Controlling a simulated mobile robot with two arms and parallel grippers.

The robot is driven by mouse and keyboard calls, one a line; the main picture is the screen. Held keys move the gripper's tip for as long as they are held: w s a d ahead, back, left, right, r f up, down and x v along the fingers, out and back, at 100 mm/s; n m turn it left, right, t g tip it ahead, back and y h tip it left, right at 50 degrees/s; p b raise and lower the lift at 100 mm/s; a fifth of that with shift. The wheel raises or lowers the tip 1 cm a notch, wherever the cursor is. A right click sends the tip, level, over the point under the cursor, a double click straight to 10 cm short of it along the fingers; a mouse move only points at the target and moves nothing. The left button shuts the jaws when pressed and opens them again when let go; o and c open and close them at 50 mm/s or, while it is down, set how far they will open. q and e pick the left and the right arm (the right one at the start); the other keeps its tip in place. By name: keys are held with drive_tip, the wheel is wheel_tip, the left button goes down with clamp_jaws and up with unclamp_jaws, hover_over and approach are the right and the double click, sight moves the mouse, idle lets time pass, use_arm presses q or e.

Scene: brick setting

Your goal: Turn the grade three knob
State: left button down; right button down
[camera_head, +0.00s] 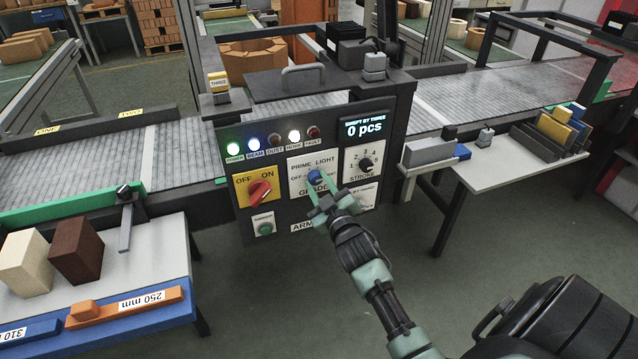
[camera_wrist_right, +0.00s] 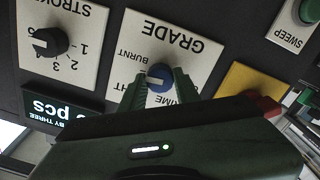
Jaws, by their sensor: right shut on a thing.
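The blue grade knob (camera_head: 315,176) sits on a white plate marked GRADE, with PRIME and LIGHT along its top, on the dark front panel (camera_head: 225,185) of the machine. It also shows in the right wrist view (camera_wrist_right: 159,75), where the plate appears upside down and BURNT can be read. My right gripper (camera_head: 318,188) reaches it from below. In the right wrist view its two green fingers (camera_wrist_right: 158,84) are shut on the blue knob, one on each side. The fingers hide part of the plate's lettering. My left gripper is in neither view.
Left of the grade plate is a red OFF/ON switch (camera_head: 259,192) on yellow. To the right is the black STROKE knob (camera_head: 366,164). A green button (camera_head: 265,228) sits lower left. The display (camera_head: 365,127) reads 0 pcs. Side tables flank the machine.

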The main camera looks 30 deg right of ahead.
drive_tip(key=shift+f, duration=0.1)
drive_tip(key=c, duration=1)
unclamp_jaws()
drive_tip(key=shift+c, duration=0.2)
drive_tip(key=v, duration=0.7)
drive_tip(key=shift+s+b, duration=0.4)
drive_tip(key=shift+b, duration=0.05)
drive_tip(key=s+a+f+g+y, duration=0.1)
drive_tip(key=s+a+f+g, duration=0.25)
drive_tip(key=f, duration=0.85)
drive_tip(key=s+a+f+g+y, duration=0.15)
drive_tip(key=s+f, duration=0.35)
drive_tip(key=f, duration=0.7)
drive_tip(key=s+a+f+g+y, duration=0.1)
drive_tip(key=s+a+f+g, duration=0.25)
drive_tip(key=f, duration=0.95)
drive_tip(key=s+a+f+g, duration=0.1)
drive_tip(key=s+f+g, duration=0.1)
drive_tip(key=s+f, duration=0.4)
drive_tip(key=s+a+f+g, duration=0.1)
drive_tip(key=s+f+g, duration=0.2)
drive_tip(key=s, duration=1.2)
drive_tip(key=s+a+f+g, duration=0.2)
drive_tip(key=s+f+g, duration=0.1)
drive_tip(key=s+f, duration=0.5)
drive_tip(key=s+y, duration=0.1)
drive_tip(key=s, duration=0.2)
drive_tip(key=shift+s+f+m, duration=0.3)
drive_tip(key=shift+m, duration=0.1)
